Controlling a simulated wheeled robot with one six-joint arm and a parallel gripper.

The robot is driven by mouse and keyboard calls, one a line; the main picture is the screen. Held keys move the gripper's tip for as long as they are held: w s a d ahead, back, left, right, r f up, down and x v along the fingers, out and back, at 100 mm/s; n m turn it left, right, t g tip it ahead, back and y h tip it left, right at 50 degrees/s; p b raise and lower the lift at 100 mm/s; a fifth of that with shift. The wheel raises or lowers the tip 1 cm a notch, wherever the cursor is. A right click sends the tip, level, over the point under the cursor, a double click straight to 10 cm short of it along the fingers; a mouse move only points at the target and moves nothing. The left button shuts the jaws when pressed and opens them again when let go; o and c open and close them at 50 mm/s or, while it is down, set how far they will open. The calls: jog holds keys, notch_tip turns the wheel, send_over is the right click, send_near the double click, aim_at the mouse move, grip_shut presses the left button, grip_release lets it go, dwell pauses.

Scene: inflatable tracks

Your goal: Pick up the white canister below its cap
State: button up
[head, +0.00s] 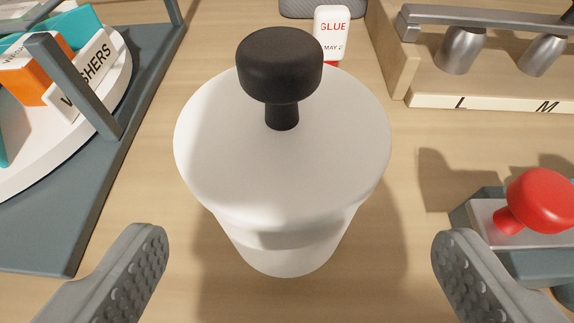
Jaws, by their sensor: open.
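The white canister (285,250) stands upright on the wooden table in the middle of the head view. Its wide white cap (225,150) has a black mushroom-shaped knob (280,68) on top. The cap overhangs the narrower body and hides most of it from above. My gripper (300,270) is open, with one grey ridged finger at the lower left and one at the lower right. The canister lies between and ahead of the fingers, and neither finger appears to touch it.
A white glue bottle (331,35) stands behind the canister. A grey-framed rack with a box labelled "WASHERS" (90,75) is at left. A wooden holder (480,103) with metal pieces is at back right. A red knob (540,200) on a grey block is at right.

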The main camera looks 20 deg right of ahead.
aim_at(282, 240)
jog(key=shift+a+x, duration=0.15)
jog(key=shift+x, duration=1.2)
jog(key=shift+a+x, duration=0.1)
jog(key=shift+x, duration=1.2)
jog(key=shift+w, duration=0.15)
jog(key=c, duration=1.1)
jog(key=shift+r, duration=0.1)
